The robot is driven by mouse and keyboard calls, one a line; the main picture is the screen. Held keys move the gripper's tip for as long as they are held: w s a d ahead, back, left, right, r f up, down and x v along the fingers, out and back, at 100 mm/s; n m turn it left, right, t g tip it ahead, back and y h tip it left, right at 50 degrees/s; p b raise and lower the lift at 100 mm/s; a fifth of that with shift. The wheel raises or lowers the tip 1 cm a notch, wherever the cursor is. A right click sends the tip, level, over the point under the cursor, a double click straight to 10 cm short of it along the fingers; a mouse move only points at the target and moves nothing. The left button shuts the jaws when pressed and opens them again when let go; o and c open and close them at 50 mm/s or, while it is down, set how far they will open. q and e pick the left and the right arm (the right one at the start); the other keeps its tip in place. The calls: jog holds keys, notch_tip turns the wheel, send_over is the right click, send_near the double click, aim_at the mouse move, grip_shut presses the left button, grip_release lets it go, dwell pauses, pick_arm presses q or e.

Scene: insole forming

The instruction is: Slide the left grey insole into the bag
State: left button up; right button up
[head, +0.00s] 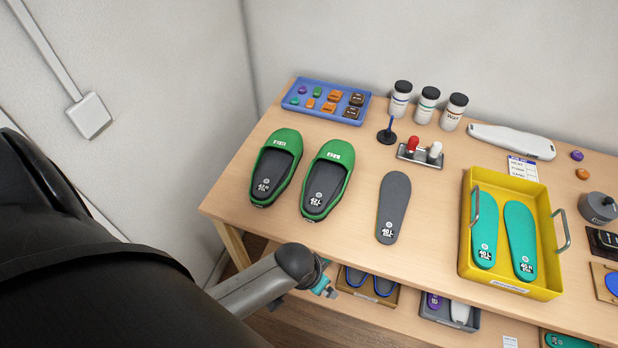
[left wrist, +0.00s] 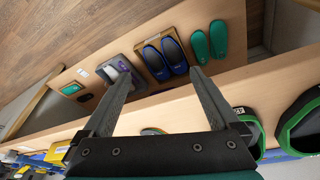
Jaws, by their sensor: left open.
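A lone grey insole (head: 393,207) with a white size label lies flat on the tabletop, right of two green shoes. The green shoes, left (head: 276,167) and right (head: 328,179), have dark grey insoles inside. I see no bag that I can make out. My left gripper (head: 325,287) is low, by the table's front edge, left of and below the lone insole and apart from it. In the left wrist view its two fingers (left wrist: 160,78) are spread with nothing between them. My right gripper is not in view.
A yellow tray (head: 511,287) with two teal insoles stands right of the grey insole. A blue tray (head: 312,84), bottles (head: 427,105) and a stamp rack (head: 420,153) stand behind. A lower shelf holds blue shoes (left wrist: 165,59) and a grey bin (left wrist: 121,73).

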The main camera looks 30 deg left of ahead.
pick_arm(q)
jog(key=w+a+r+n+y+p, duration=0.1)
jog(key=w+a+r+n+p, duration=0.15)
jog(key=w+a+r, duration=0.4)
jog(key=w+a+r+n+p, duration=0.1)
jog(key=w+a+r+p, duration=0.25)
jog(key=w+r, duration=0.45)
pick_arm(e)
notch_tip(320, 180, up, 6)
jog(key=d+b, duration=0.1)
pick_arm(q)
jog(key=b, duration=0.9)
send_over(314, 206)
jog(key=shift+n+y, duration=0.3)
jog(key=shift+n, duration=0.05)
jog(key=f, duration=0.6)
jog(key=shift+s+f, duration=0.15)
jog(key=shift+s, duration=0.25)
jog(key=shift+w+f+b, duration=0.15)
jog(key=shift+f+b, duration=0.2)
jog(key=shift+f, duration=0.1)
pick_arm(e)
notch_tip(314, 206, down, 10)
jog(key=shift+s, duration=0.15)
pick_arm(q)
jog(key=shift+f+b, duration=1.3)
jog(key=shift+f, duration=1.25)
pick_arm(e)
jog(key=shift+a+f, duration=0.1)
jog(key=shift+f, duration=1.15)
